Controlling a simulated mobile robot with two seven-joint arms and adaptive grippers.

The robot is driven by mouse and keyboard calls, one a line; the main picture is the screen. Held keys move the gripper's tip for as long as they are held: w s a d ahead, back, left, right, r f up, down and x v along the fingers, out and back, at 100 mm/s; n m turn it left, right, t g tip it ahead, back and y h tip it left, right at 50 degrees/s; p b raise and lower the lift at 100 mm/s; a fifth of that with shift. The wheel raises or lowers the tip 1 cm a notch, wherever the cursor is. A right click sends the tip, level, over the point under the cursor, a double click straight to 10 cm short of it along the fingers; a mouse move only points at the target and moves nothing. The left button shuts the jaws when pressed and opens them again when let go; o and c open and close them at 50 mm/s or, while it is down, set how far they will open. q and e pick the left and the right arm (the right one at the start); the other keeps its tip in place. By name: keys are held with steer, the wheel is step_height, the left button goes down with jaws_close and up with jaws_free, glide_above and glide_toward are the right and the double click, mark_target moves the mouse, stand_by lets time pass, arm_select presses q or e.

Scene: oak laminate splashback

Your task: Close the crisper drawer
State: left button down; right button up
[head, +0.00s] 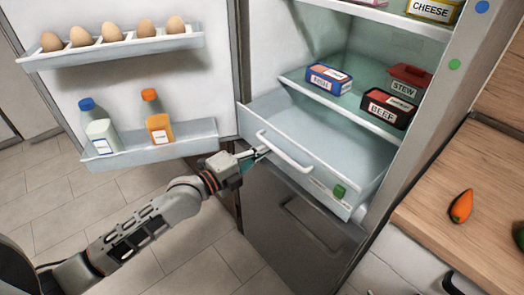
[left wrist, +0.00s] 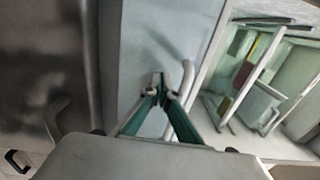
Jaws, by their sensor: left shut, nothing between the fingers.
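The crisper drawer (head: 325,145) is a pale, clear-grey bin pulled out of the lower fridge compartment. It looks empty. Its front panel carries a light bar handle (head: 285,153) and a small green mark with a label. My left gripper (head: 262,152) is at the left part of the drawer front, close to the left end of the handle. In the left wrist view its fingertips (left wrist: 160,84) are together with nothing between them, in front of the pale drawer front (left wrist: 145,35) and beside the curved handle (left wrist: 187,76). I cannot tell whether they touch the panel. My right gripper is out of view.
The open fridge door (head: 200,85) stands left, with an egg rack (head: 120,50) and a bottle shelf (head: 150,150).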

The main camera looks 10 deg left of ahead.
arm_select(q)
steer(key=b, duration=0.4)
glide_above(311, 135)
steer(key=v, duration=0.6)
steer(key=shift+w+d+f, duration=0.15)
steer(key=b+x, duration=0.1)
steer(key=x, duration=0.4)
steer(key=shift+w+d, duration=0.2)
steer(key=shift+w, duration=0.1)
steer(key=shift+r, duration=0.25)
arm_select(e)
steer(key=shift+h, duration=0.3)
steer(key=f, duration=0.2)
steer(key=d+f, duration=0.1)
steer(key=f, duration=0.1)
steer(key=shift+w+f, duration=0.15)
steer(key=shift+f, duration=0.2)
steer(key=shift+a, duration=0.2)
arm_select(q)
steer(key=shift+r, duration=0.1)
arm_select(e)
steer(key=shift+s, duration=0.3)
